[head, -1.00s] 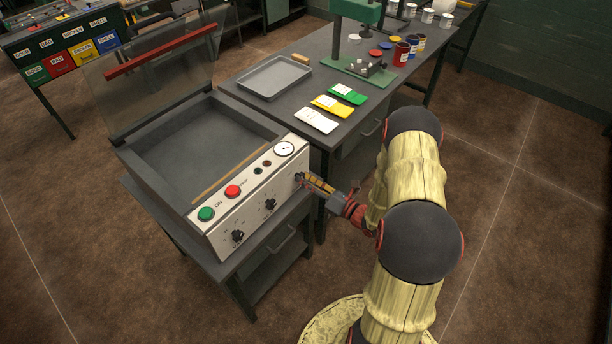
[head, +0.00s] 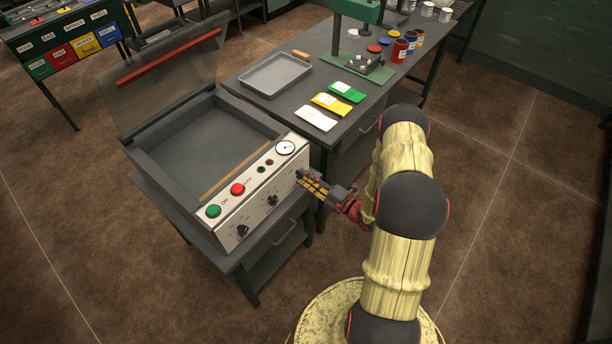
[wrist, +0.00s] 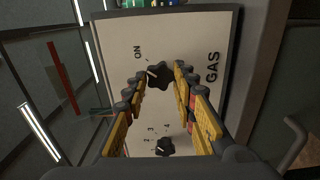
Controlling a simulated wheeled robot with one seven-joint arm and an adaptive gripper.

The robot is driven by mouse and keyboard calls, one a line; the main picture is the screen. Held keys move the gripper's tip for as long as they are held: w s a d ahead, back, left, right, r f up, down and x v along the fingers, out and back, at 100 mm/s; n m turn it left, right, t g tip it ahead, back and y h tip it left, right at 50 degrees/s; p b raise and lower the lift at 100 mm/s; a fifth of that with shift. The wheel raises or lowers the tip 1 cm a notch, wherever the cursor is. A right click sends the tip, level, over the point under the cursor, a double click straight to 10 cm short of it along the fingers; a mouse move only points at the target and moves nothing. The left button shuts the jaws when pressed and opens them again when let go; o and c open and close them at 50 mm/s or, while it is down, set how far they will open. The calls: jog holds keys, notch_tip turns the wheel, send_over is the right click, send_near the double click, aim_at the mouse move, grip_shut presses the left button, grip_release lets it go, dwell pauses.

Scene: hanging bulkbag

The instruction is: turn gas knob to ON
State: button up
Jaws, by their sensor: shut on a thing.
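The gas knob (wrist: 158,76) is black with lobes and sits on a pale panel (wrist: 205,40) between the words "ON" and "GAS" in the wrist view. A white mark on its left side points left and slightly up, roughly toward "ON"; its exact angle is hard to tell. My gripper (wrist: 159,75) has its yellow and black fingers on both sides of the knob and is shut on it. In the head view my gripper (head: 301,178) is at the right end of the machine's front panel (head: 251,208) and hides the knob.
A second black knob (wrist: 165,146) with numbers is close by. The head view shows a green button (head: 213,211), a red button (head: 237,189) and a gauge (head: 285,147) on the panel. A bench (head: 262,103) with a tray (head: 275,74) stands behind.

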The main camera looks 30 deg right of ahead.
jog(key=shift+m, duration=0.7)
jog(key=shift+p, duration=0.35)
jog(key=o, duration=1.1)
jog(key=shift+o, duration=0.3)
jog(key=v, duration=1.2)
